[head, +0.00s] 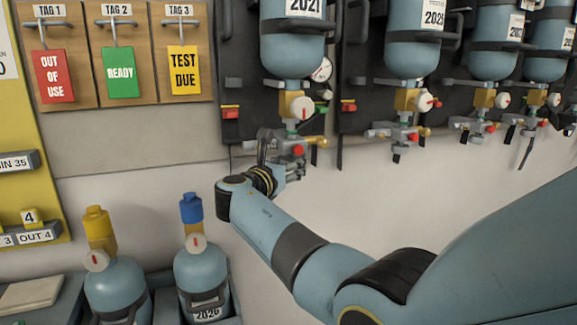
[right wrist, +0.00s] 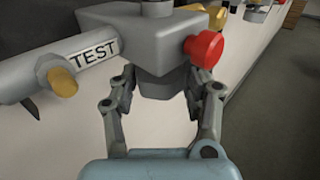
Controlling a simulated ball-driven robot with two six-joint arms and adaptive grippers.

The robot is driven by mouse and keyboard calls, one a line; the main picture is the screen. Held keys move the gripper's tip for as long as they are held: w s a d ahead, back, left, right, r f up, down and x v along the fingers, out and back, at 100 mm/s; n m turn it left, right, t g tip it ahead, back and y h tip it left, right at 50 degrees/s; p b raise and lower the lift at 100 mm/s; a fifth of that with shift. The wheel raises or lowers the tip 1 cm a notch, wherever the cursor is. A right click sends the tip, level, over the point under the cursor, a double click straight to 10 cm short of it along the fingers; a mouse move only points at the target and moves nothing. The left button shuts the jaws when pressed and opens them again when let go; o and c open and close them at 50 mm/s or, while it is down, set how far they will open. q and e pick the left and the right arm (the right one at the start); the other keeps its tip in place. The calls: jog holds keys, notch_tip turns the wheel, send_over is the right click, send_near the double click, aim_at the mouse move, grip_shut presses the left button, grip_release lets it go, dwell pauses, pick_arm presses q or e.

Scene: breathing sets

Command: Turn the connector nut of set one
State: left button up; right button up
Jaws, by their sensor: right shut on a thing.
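Set one appears to be the leftmost hanging set, with a blue cylinder (head: 292,45) labelled 2021, a brass block (head: 296,85) and a grey valve body below. My right gripper (head: 288,168) is under that valve body. In the right wrist view its fingers (right wrist: 162,84) close from both sides on a grey faceted piece (right wrist: 160,88), seemingly the connector nut, beneath the grey body (right wrist: 140,22). A red knob (right wrist: 204,48) sits to the right and a grey tube marked TEST (right wrist: 92,52) to the left. My left gripper is not in view.
More hanging sets (head: 414,45) line the wall to the right. Tags (head: 121,72) hang on a board at upper left. Two blue cylinders (head: 116,288) (head: 202,277) stand at lower left. The pale wall below the sets is bare.

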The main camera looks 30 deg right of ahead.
jog(key=shift+r, duration=0.1)
jog(key=o, duration=1.2)
jog(key=shift+c, duration=0.2)
jog(key=shift+s+a, duration=0.1)
jog(key=shift+a, duration=0.1)
jog(key=v, duration=0.7)
